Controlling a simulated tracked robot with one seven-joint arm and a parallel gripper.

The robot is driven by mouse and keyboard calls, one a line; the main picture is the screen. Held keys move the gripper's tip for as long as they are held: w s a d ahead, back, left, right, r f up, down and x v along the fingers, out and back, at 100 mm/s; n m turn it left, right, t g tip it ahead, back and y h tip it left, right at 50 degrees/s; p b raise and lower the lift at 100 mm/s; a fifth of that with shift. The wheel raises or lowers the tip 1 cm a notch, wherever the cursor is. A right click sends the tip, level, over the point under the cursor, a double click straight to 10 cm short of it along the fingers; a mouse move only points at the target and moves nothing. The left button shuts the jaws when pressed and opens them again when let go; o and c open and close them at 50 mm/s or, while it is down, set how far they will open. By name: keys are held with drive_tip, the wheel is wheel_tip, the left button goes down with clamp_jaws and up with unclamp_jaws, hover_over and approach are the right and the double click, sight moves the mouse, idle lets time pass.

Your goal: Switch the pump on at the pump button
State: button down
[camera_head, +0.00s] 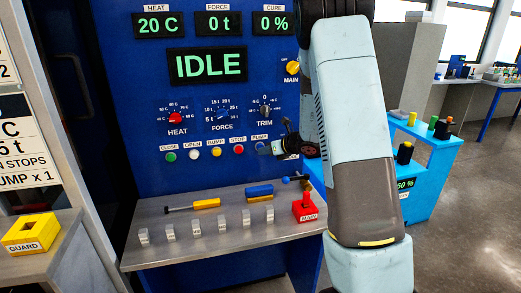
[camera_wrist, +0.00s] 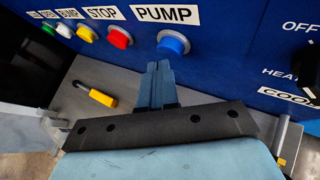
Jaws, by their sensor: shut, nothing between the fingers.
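The pump button (camera_wrist: 173,43) is a round blue button under a white PUMP label on the blue panel in the wrist view. In the head view the PUMP label (camera_head: 260,136) is at the right end of the button row, close to my arm. My gripper (camera_wrist: 158,66) is shut and empty. Its fingertips point at the panel, just below and slightly left of the blue button in the wrist view. I cannot tell whether they touch anything. In the head view my gripper (camera_head: 266,150) is small beside the button. The display (camera_head: 208,65) reads IDLE.
Red STOP (camera_wrist: 120,38) and yellow BUMP (camera_wrist: 87,33) buttons sit left of the pump button. A yellow GUARD box (camera_head: 30,232) stands left.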

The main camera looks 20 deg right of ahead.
drive_tip(key=shift+w, duration=0.5)
idle(0.8)
drive_tip(key=shift+s, duration=0.95)
drive_tip(key=shift+s, duration=2.5)
